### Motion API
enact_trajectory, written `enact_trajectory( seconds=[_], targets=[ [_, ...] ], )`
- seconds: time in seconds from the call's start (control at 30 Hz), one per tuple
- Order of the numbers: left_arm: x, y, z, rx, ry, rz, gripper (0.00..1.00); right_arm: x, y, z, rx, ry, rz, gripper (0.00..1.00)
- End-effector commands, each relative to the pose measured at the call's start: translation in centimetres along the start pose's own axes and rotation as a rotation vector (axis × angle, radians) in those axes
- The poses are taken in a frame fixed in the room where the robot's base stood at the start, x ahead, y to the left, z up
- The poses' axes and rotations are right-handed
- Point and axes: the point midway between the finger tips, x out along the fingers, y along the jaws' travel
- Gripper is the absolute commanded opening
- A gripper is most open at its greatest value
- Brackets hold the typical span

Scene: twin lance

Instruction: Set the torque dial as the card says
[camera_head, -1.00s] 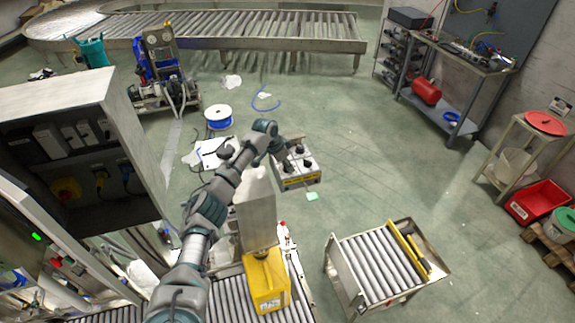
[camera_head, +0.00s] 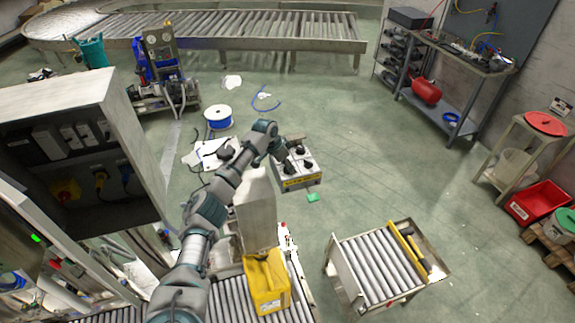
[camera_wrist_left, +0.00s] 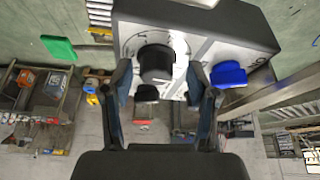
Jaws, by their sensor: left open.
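A pale box with dark dials (camera_head: 307,165) and a yellow strip on its front stands beyond my left arm in the head view. In the left wrist view, a round black dial (camera_wrist_left: 156,63) sits on the box's white face. My left gripper (camera_wrist_left: 158,78) is open, with one finger on each side of this dial; I cannot tell whether they touch it. In the head view, the left gripper (camera_head: 286,157) is at the box's left part. A blue knob (camera_wrist_left: 229,74) lies right of the gripper. No readable card shows. My right gripper is out of view.
A small green piece (camera_head: 312,198) lies in front of the box. A yellow case (camera_head: 266,281) stands on rollers below my arm. A grey cabinet (camera_head: 75,145) stands left. A small roller table (camera_head: 372,265) is at the lower right. Floor right of the box is clear.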

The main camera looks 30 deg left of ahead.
Motion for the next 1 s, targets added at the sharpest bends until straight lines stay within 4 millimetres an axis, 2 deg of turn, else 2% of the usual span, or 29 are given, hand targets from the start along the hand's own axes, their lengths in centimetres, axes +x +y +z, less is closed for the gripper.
enact_trajectory(
  seconds=[0.13,0.23,0.5,0.7,1.0],
  targets=[
    [-0.5,0.0,0.0,0.001,0.0,0.0,0.59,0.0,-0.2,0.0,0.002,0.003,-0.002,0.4],
    [-1.8,0.0,-0.1,0.002,0.001,-0.001,0.59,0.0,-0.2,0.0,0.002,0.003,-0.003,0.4],
    [-7.8,-0.2,-0.1,0.001,0.001,-0.001,0.59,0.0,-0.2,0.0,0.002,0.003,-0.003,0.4],
    [-10.8,-0.3,-0.1,-0.001,0.0,0.0,0.59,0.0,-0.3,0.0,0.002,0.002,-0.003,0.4],
    [-11.8,-0.3,-0.1,-0.001,-0.001,0.002,0.59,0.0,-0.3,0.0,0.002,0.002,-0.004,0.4]
  ],
)
